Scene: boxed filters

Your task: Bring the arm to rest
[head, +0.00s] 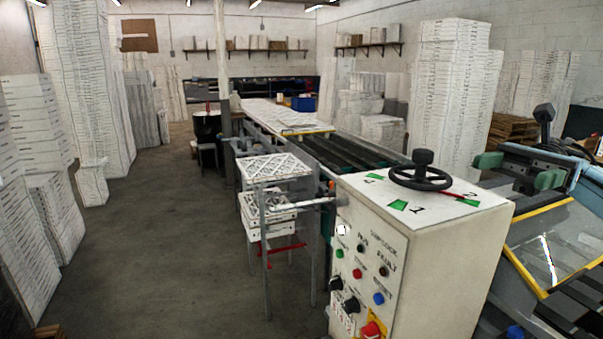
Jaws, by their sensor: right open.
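My right gripper (519,172) shows at the right side of the head view, where a dark part with green pads sits at the end of a light blue length that comes in from the right edge. It is open, with nothing seen between its fingers. It is hard to tell apart from the machinery around it. My left gripper and left arm are not in view.
A white control cabinet (420,265) with a black handwheel (421,175) stands close in front, right of centre. A yellow-edged panel (550,245) is at the right. Tall white box stacks (95,90) line the left. The grey floor (160,230) is clear.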

